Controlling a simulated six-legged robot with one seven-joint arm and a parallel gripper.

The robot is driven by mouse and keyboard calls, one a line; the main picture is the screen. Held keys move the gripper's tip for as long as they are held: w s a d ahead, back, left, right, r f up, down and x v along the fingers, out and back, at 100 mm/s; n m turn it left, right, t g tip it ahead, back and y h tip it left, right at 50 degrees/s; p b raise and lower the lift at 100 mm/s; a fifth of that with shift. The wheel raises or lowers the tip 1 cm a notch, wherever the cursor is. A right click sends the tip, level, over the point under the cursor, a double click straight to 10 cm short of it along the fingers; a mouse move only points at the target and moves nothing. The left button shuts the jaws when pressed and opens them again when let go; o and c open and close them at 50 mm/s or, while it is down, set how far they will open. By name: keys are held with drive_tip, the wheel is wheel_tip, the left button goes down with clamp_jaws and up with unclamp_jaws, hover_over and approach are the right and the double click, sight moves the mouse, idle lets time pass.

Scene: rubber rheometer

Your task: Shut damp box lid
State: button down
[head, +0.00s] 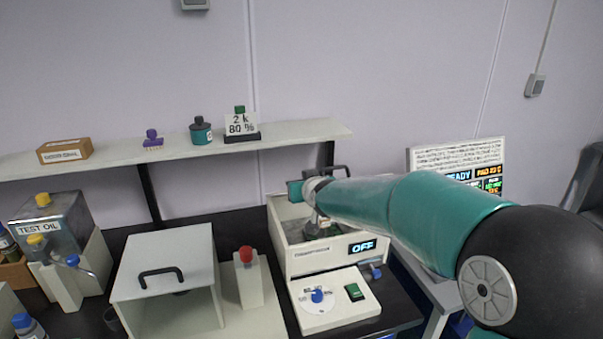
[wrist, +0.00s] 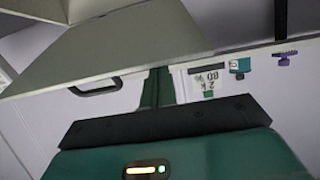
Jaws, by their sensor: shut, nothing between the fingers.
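No readable label marks the damp box. A pale open-topped box (head: 281,245) with an "OFF" display stands at centre. Behind my arm, a black handle (head: 340,167) shows above it; the panel it belongs to is mostly hidden. The wrist view, upside down, shows a grey panel (wrist: 125,52) and a black handle (wrist: 96,88) by its edge. My gripper (head: 294,190) is above the box's back left, below the shelf. In the wrist view, the gripper (wrist: 158,82) is shut and empty; its tips are close to the panel, and contact cannot be told.
A white case (head: 165,253) with a handled panel stands left, beside a red-knobbed post (head: 247,284). A control unit (head: 336,299) sits in front of the open box. A shelf (head: 285,132) runs behind, with a "2k 80%" sign (head: 241,124). A screen (head: 457,160) stands right.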

drive_tip(key=s+d+f, duration=0.1)
drive_tip(key=s+f, duration=0.4)
drive_tip(key=f, duration=0.9)
drive_tip(key=shift+s+d, duration=0.1)
drive_tip(key=shift+r, duration=0.1)
drive_tip(key=s+d+f, duration=0.2)
drive_tip(key=s, duration=0.6)
drive_tip(key=s+d+r+m+g+h, duration=0.1)
drive_tip(key=s+d+r+g+h, duration=0.25)
drive_tip(key=s+d+r, duration=0.5)
drive_tip(key=s+d+r+m+g, duration=0.1)
drive_tip(key=s+r+g, duration=0.1)
drive_tip(key=s, duration=0.8)
drive_tip(key=s+d+r+m+g, duration=0.1)
drive_tip(key=s+r+g, duration=0.1)
drive_tip(key=s, duration=0.8)
drive_tip(key=shift+s+d+r, duration=0.15)
drive_tip(key=shift+s+r, duration=0.2)
drive_tip(key=shift+r, duration=0.05)
